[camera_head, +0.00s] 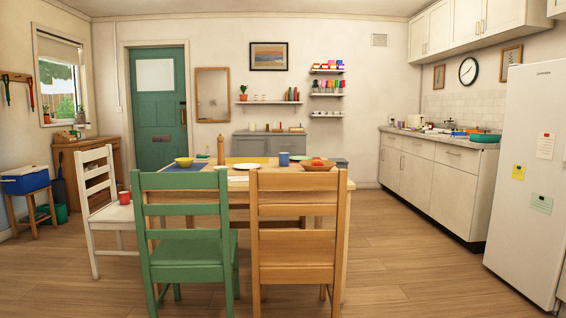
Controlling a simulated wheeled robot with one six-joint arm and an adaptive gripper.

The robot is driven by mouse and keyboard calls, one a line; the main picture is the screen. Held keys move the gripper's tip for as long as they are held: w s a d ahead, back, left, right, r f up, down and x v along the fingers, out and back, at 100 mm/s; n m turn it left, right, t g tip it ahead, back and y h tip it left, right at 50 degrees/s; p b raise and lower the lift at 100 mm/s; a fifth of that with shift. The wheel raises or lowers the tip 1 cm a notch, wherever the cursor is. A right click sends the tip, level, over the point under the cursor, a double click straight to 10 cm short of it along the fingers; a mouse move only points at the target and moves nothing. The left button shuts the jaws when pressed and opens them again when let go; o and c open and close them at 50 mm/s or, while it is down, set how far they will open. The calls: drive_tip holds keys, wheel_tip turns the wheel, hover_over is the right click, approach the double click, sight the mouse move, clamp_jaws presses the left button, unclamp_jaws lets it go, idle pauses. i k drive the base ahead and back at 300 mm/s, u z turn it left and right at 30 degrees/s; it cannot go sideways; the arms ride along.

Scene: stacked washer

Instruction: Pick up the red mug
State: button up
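The red mug (124,197) is small and stands upright on the seat of the white chair (104,213), at the left of the head camera view. The white chair stands at the left end of the wooden dining table (292,201). A blue mug (284,159) stands on the table. My gripper is not in view.
A green chair (185,210) and a wooden chair (297,215) stand at the near side of the table. A blue cooler (25,181) sits on a stool at the far left. The floor (60,285) is clear at the left front and right of the table.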

sight(125, 199)
drive_tip(key=u, duration=0.1)
drive_tip(key=i, duration=0.2)
drive_tip(key=u, duration=1)
drive_tip(key=i, duration=1.45)
drive_tip(key=u, duration=1)
drive_tip(key=i, duration=1.95)
drive_tip(key=z, duration=0.35)
drive_tip(key=i, duration=1.7)
drive_tip(key=z, duration=1.35)
drive_tip(key=i, duration=0.8)
drive_tip(key=z, duration=0.45)
